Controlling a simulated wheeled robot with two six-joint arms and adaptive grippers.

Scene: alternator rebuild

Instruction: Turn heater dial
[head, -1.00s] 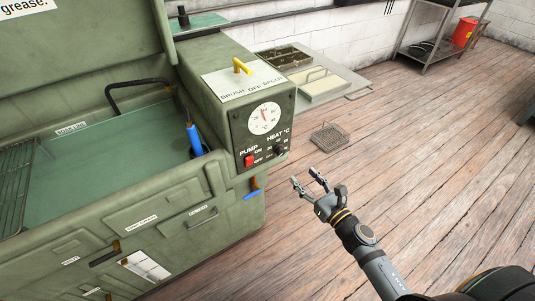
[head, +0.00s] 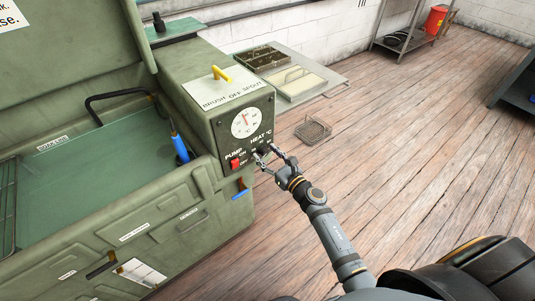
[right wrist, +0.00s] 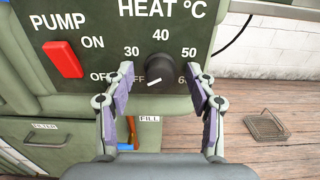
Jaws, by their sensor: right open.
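The heater dial is a small black knob (right wrist: 160,73) under the HEAT °C label on the black control panel (right wrist: 110,18) of the green parts washer. In the right wrist view its white pointer line tilts toward the lower left, near the OFF mark. My right gripper (right wrist: 161,84) is open, with one finger on each side of the dial. I cannot tell whether the pads touch it. In the head view the right gripper (head: 266,153) is at the panel's lower right, and its fingers partly hide the dial. My left gripper is not in view.
The red pump switch (right wrist: 62,60) sits left of the dial. A round gauge (head: 245,123) is above it. A yellow lever (head: 220,73) stands on top of the housing. A wire basket (head: 313,130) lies to the right. The wooden floor there is mostly clear.

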